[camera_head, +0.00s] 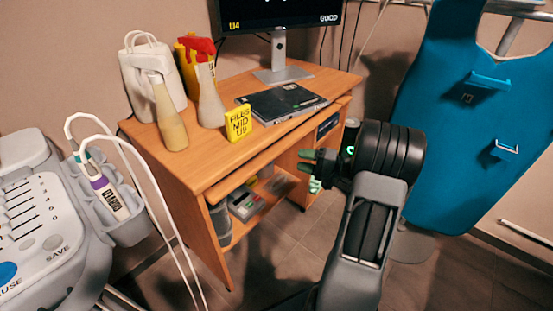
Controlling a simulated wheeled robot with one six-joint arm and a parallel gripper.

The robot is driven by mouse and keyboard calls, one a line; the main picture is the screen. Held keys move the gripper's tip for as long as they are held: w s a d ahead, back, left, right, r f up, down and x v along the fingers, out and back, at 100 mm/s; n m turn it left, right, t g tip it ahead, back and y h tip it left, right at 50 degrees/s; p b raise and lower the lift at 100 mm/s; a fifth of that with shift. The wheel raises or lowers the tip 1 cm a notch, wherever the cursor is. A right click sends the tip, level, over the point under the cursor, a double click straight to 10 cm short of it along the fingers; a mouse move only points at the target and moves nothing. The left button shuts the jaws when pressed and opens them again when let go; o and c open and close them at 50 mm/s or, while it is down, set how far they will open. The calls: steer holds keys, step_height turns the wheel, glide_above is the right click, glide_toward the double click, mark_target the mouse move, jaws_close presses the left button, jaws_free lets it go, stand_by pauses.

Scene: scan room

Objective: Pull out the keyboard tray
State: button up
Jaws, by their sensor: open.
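The keyboard tray (238,179) is a thin wooden board under the top of the orange-brown desk (172,171). Its front edge shows just below the desktop edge and looks pushed in. Part of it toward the right is hard to make out. My gripper (313,170) is in front of the desk, to the right of the tray's visible left part. Its dark, green-lit fingers are open, point left toward the desk, and hold nothing. I cannot tell the exact gap between fingers and tray, but no contact shows.
On the desk stand spray bottles (168,118), a yellow box (238,123), a dark flat case (282,103) and a monitor (279,50). A grey console (45,225) with cables is at left, a blue padded chair or table (470,120) at right. Floor (275,240) before the desk is clear.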

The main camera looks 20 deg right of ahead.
mark_target(278, 155)
steer(key=b+x, duration=0.1)
steer(key=x, duration=0.8)
steer(key=shift+w+b, duration=0.1)
steer(key=shift+b, duration=0.2)
jaws_close()
